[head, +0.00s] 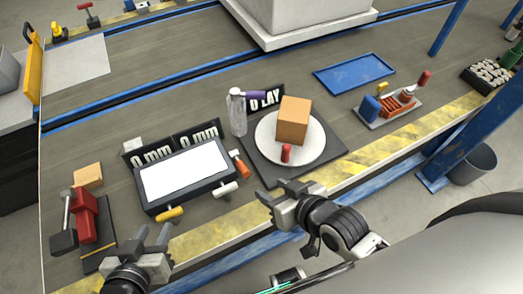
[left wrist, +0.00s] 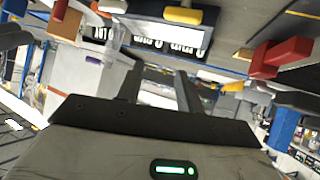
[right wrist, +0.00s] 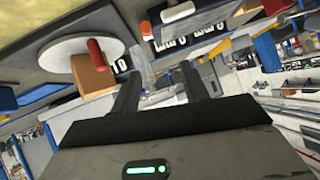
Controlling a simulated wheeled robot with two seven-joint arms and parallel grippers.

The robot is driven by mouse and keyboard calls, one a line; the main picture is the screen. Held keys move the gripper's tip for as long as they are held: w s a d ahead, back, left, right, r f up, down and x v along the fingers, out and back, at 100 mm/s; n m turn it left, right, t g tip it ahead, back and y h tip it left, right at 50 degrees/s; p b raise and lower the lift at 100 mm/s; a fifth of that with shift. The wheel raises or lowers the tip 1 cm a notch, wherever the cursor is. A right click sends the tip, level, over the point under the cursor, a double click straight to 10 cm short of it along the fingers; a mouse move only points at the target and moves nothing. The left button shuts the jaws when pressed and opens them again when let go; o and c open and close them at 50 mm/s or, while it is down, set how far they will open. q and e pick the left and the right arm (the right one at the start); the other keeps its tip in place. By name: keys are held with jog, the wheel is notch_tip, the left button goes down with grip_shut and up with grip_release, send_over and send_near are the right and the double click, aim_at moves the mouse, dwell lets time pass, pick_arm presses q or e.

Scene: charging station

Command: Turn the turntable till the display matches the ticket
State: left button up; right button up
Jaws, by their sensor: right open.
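The turntable is a white disc (head: 312,153) on a dark square base (head: 262,168); its edge also shows in the right wrist view (right wrist: 62,62). A red upright peg (head: 286,153) and an orange-brown box (head: 294,120) stand on the disc. Behind it a black display (head: 268,98) reads "0" and "LAY", partly hidden by the box and a bottle. Two more black displays (head: 153,158) (head: 199,138) read "0 mm". I cannot make out a ticket. My right gripper (head: 277,196) is open and empty, in front of the base. My left gripper (head: 151,240) is open and empty at the front left.
A white-topped panel (head: 184,170) with coloured knobs stands left of the turntable. A clear bottle (head: 237,112) stands behind it. A red clamp-like device (head: 84,216) is at the left. A blue tray (head: 354,73) and a small tool rack (head: 390,106) lie right. A blue post (head: 470,110) rises at the right.

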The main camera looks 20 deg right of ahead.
jog(key=w+a+f+m+g+y+b, duration=0.1)
jog(key=w+a+f+g+b, duration=0.15)
jog(key=w, duration=0.45)
notch_tip(320, 180, up, 6)
jog(key=m+g+h+b, duration=0.4)
jog(key=m+g+h, duration=0.1)
jog(key=m+g, duration=0.25)
send_over(286, 152)
jog(key=w, duration=0.1)
jog(key=f+b, duration=0.1)
jog(key=f, duration=0.3)
jog(key=f+b, duration=0.1)
jog(key=f, duration=0.4)
jog(key=f+b, duration=0.2)
jog(key=f, duration=0.3)
jog(key=shift+d, duration=0.35)
jog(key=shift+w+f, duration=0.1)
jog(key=shift+f, duration=0.5)
pick_arm(q)
notch_tip(286, 152, down, 7)
jog(key=d, duration=0.1)
jog(key=shift+w+d+h, duration=0.2)
jog(key=shift+w+h, duration=0.05)
jog(key=shift+h, duration=0.15)
jog(key=shift+r, duration=0.15)
pick_arm(e)
jog(key=shift+c, duration=0.4)
